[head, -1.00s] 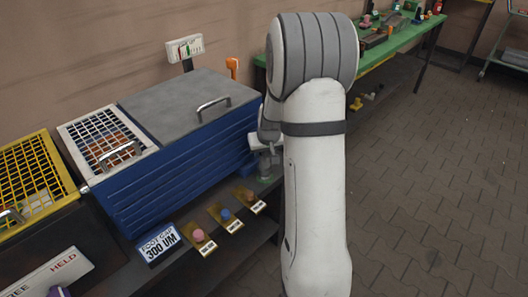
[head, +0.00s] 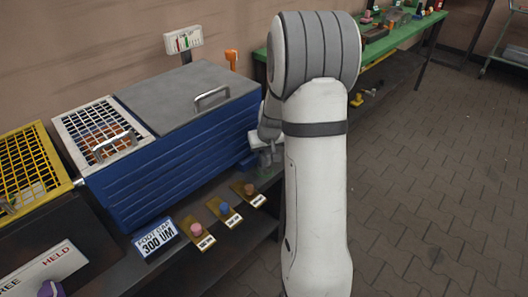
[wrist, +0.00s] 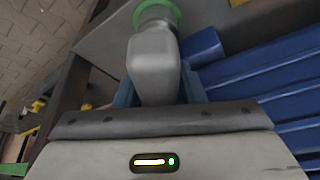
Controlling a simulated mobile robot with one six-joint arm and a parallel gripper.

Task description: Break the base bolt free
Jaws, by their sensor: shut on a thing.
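My gripper (wrist: 157,88) is shut on a grey block-like piece (wrist: 154,62) in the wrist view, with a blue-grey finger on each side of it. A green ring (wrist: 171,10) shows round the far end of this piece, at the top edge of the picture. In the head view my gripper (head: 262,141) is partly hidden behind my arm, low beside the right end of the blue box (head: 180,150). A greyish piece (head: 268,158) shows below it near the bench. I cannot make out the base bolt as a separate thing, nor whether it has turned.
The blue box with a grey lid (head: 185,92) stands close left of my gripper. Small plates with coloured knobs (head: 224,209) and a "300 UM" sign (head: 156,240) line the dark bench's front. A green table (head: 402,36) stands behind right. The paved floor (head: 430,180) at right is open.

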